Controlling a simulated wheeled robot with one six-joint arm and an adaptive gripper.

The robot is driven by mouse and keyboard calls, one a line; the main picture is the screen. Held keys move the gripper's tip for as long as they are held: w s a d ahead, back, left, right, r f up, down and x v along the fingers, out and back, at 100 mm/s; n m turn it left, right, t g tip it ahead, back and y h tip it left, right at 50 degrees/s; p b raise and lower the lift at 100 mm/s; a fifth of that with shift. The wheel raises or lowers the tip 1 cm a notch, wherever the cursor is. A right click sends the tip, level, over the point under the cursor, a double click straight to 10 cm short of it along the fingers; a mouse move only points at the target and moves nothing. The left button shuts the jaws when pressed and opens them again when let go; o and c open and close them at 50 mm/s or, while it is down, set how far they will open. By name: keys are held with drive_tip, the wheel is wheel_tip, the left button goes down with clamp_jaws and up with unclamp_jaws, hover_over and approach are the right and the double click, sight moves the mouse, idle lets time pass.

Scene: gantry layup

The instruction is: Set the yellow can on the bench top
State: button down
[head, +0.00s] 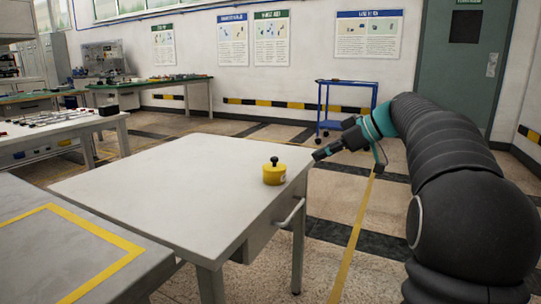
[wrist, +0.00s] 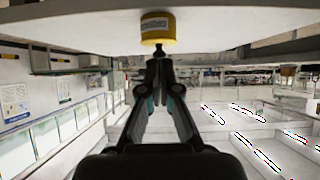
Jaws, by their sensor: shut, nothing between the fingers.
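The yellow can (head: 274,174) stands upright on the white table (head: 165,185), near its right edge. A black knob (head: 273,160) sticks up from its top. The can also shows in the wrist view (wrist: 157,30), upside down at the top centre, with a pale label on its side. My gripper (head: 317,156) is shut and empty, to the right of the can and apart from it in the head view. In the wrist view the closed fingertips (wrist: 159,64) appear just below the knob; whether they touch it I cannot tell.
A grey surface (head: 120,240) with a yellow taped outline lies at the front left. A drawer handle (head: 290,212) juts from the table's right side. A blue cart (head: 345,107) stands behind. Most of the white table top is clear.

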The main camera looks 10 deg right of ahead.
hover_over(278, 168)
drive_tip(key=shift+f, duration=0.85)
